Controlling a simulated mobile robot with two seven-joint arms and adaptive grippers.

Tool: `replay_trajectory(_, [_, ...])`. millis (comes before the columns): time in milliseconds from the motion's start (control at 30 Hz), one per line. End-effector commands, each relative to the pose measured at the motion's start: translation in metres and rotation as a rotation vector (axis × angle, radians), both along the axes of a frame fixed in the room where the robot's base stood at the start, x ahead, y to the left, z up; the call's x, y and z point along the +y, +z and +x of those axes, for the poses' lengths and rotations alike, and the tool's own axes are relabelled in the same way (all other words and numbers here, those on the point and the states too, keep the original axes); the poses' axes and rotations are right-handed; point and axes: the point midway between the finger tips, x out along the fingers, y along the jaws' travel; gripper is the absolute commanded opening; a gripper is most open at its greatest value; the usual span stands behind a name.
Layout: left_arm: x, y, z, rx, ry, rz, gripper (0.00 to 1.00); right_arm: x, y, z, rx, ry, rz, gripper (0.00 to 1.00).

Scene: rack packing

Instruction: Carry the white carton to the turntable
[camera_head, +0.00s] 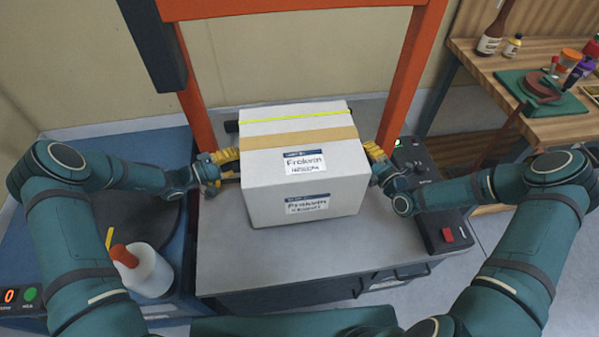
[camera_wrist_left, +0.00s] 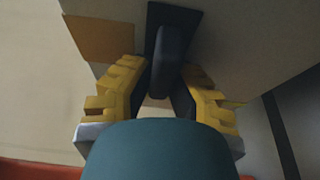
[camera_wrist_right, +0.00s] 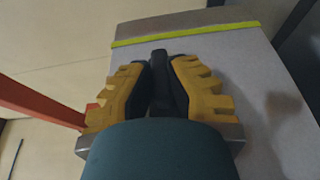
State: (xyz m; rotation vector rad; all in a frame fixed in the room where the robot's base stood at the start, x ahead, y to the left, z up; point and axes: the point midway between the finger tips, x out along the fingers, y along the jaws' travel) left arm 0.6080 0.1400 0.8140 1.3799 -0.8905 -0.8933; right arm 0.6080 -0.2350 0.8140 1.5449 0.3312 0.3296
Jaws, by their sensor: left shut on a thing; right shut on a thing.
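The white carton (camera_head: 262,205) is upright over the grey bench, with a tan tape band, a yellow-green strap and two labels. I cannot tell whether its base touches the bench. My left gripper (camera_head: 228,165) is at its left side; in the left wrist view its yellow fingers (camera_wrist_left: 162,85) close on a dark handle on the carton (camera_wrist_left: 235,35). My right gripper (camera_head: 374,160) is at the right side; in the right wrist view its fingers (camera_wrist_right: 160,80) close on a dark handle on the carton (camera_wrist_right: 245,85). The dark round turntable (camera_head: 150,222) lies at the left, partly hidden by my left arm.
A white bottle with a red cap (camera_head: 150,272) stands beside the turntable on the blue stand (camera_head: 140,148). An orange frame (camera_head: 402,75) rises behind the grey bench (camera_head: 240,268). A control box with a red switch (camera_head: 440,232) sits right. A wooden workbench (camera_head: 475,62) holds bottles and tools.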

Motion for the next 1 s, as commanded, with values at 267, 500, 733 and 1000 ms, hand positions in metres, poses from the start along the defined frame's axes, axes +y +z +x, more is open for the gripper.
replay_trajectory(267, [-0.005,0.004,0.000,-0.005,-0.009,-0.009,0.00,0.005,0.004,0.000,-0.007,0.010,0.004,0.00])
replay_trajectory(500, [-0.004,0.004,-0.003,-0.004,-0.008,-0.009,0.00,0.005,0.004,-0.003,-0.006,0.010,0.005,0.00])
replay_trajectory(733, [-0.004,0.004,-0.020,-0.003,-0.007,-0.010,0.00,0.005,0.004,-0.019,-0.006,0.011,0.005,0.00])
replay_trajectory(1000, [-0.004,0.005,-0.047,-0.003,-0.008,-0.010,0.00,0.005,0.005,-0.047,-0.006,0.012,0.004,0.00])
